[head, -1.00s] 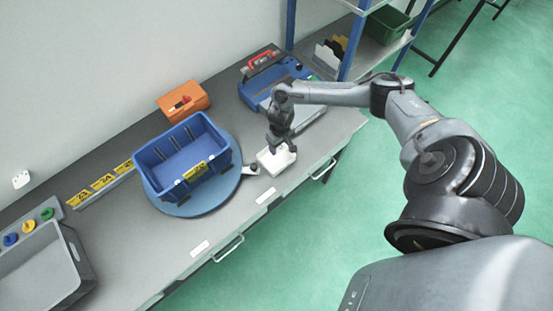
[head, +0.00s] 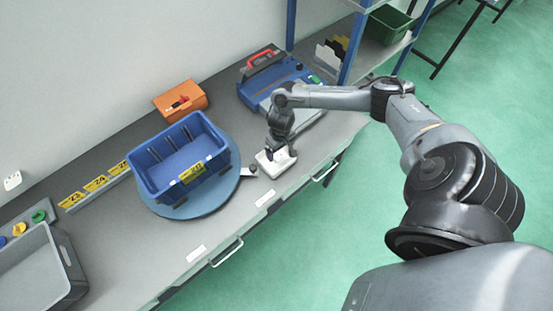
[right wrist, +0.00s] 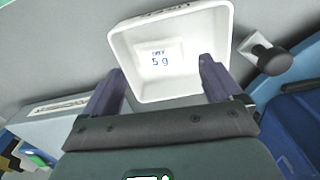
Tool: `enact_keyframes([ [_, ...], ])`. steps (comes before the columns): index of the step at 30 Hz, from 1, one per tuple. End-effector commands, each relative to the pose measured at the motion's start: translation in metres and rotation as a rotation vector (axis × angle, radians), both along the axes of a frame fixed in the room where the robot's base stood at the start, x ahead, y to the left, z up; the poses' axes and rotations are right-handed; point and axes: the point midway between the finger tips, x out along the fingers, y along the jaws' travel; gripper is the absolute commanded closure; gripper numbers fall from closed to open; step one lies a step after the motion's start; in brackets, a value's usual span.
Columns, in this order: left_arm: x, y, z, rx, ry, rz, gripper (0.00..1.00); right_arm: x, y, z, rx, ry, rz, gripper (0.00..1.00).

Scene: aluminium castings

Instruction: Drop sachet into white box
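The white box (head: 266,168) is a small open tray near the front edge of the workbench. It also shows in the right wrist view (right wrist: 127,48). A small white sachet (right wrist: 160,58) printed "5 g" appears to lie flat on the box's floor, between my fingertips in the picture. My right gripper (head: 279,154) points down at the box, and its fingers are spread with nothing between them in the right wrist view (right wrist: 160,68). I cannot tell how far the fingertips are above the box floor. In the head view the gripper hides the sachet. My left gripper is out of view.
A blue crate (head: 150,172) stands on a round blue turntable (head: 228,190) left of the box. A dark knob (right wrist: 270,57) sits beside the box. A blue case (head: 262,75) and an orange box (head: 178,103) are behind. A grey bin (head: 70,262) is at left.

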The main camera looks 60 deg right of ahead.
Motion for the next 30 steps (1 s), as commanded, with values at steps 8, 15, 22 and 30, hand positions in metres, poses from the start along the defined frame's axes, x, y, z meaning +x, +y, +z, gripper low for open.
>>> enact_keyframes([
  [8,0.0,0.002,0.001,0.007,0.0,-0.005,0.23,0.0,0.0,0.003,0.0,0.0,0.0,0.08],
  [15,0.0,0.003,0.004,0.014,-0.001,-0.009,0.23,0.001,0.0,0.032,-0.001,-0.002,0.002,0.08],
  [22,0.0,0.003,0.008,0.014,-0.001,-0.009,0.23,0.001,0.0,0.072,0.0,-0.003,0.002,0.08],
  [30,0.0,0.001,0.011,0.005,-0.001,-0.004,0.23,0.0,0.0,0.103,0.0,-0.001,0.001,0.08],
])
